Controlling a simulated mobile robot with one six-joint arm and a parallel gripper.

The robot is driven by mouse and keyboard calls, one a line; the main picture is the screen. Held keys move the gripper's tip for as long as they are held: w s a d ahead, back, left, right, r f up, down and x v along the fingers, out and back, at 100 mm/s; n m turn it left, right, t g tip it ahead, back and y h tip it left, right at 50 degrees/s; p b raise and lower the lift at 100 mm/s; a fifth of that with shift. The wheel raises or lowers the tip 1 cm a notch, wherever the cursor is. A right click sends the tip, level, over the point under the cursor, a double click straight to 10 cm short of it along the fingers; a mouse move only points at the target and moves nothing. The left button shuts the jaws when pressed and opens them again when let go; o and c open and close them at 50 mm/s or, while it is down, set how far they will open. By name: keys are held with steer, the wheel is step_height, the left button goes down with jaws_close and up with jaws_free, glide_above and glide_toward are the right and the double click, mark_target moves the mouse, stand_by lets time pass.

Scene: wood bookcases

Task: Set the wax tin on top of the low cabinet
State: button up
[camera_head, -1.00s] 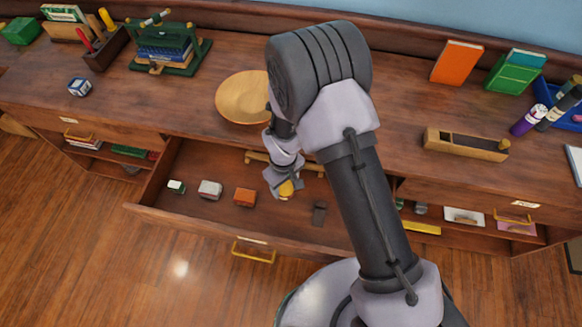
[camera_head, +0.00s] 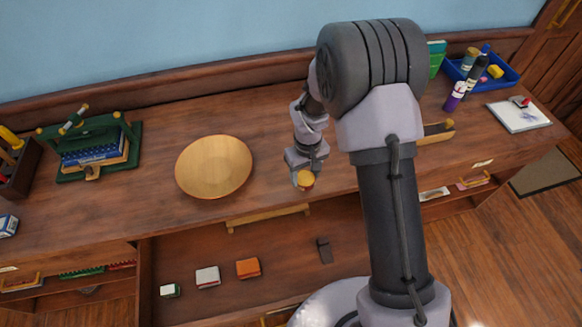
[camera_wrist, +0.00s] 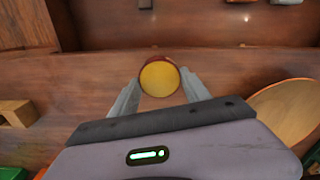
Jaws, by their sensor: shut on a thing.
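The wax tin, a small round tin with a yellow top and dark red side, is between the fingers of my gripper (camera_head: 304,176).
A wooden bowl (camera_head: 214,166) stands left of my gripper, and a green rack with books (camera_head: 95,155) further left. A wooden plane (camera_head: 437,132) is to the right, partly behind my arm. The open drawer (camera_head: 215,247) below holds several small items. Bare top surrounds the bowl.

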steer(key=w+a, duration=0.1)
steer(key=w, duration=0.1)
steer(key=w+a, duration=0.1)
steer(key=w, duration=0.1)
steer(key=w+a+f+b, duration=0.1)
steer(key=w, duration=0.1)
steer(key=shift+w+a, duration=0.2)
steer(key=shift+a, duration=0.2)
steer(key=shift+f+b, duration=0.8)
steer(key=shift+f, duration=0.95)
steer(key=o, duration=1.5)
